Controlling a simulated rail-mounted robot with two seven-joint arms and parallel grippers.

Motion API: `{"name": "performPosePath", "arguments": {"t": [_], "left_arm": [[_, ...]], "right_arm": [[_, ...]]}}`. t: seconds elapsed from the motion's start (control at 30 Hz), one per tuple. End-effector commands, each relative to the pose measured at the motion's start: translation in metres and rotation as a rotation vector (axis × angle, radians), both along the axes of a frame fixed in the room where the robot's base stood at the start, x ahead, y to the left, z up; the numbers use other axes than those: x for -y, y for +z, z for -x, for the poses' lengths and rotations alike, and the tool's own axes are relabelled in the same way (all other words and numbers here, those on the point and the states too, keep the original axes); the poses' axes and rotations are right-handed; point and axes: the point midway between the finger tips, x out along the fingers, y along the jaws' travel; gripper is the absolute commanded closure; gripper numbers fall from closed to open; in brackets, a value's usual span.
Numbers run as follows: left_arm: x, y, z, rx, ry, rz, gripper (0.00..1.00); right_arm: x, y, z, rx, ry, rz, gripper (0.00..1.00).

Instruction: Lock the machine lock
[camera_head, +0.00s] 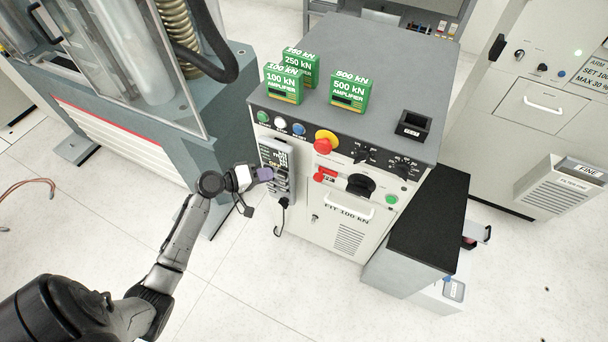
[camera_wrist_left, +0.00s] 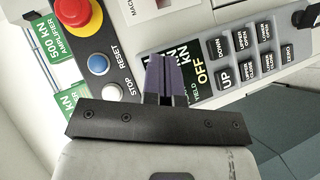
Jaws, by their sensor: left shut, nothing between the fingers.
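The control cabinet (camera_head: 350,128) stands in the middle of the head view. Its front carries a red switch-like part (camera_head: 325,174), a black rotary knob (camera_head: 361,185) and a small dark keyhole-like spot (camera_head: 313,217). I cannot tell which of these is the machine lock. My left gripper (camera_head: 264,174) is shut and empty, with its purple fingers in front of the button pendant (camera_head: 275,152) on the cabinet's left front. In the left wrist view the shut fingers (camera_wrist_left: 167,80) point at the pendant (camera_wrist_left: 235,50) beside its OFF label; contact is unclear. My right gripper is not in view.
A red emergency stop (camera_head: 326,141) on a yellow base and coloured buttons line the cabinet's front edge. Green amplifier boxes (camera_head: 350,91) and a black open box (camera_head: 413,125) sit on top. The large testing machine (camera_head: 140,110) stands left. The floor in front is clear.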

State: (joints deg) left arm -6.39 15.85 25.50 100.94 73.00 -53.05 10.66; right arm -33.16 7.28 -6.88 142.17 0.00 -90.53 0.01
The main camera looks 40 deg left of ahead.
Motion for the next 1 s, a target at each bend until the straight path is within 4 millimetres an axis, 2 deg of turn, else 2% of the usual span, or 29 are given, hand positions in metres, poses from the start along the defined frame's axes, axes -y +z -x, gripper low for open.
{"name": "performPosePath", "arguments": {"t": [0.57, 0.77, 1.0], "left_arm": [[0.001, -0.001, -0.006, -0.001, 0.019, 0.017, 1.00], [0.011, -0.010, -0.031, 0.000, 0.019, 0.018, 1.00], [0.027, -0.024, -0.071, 0.001, 0.019, 0.019, 1.00]], "right_arm": [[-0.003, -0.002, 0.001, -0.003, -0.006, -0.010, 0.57], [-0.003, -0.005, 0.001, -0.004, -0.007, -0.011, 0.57], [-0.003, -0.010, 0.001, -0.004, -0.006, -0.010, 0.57]]}}
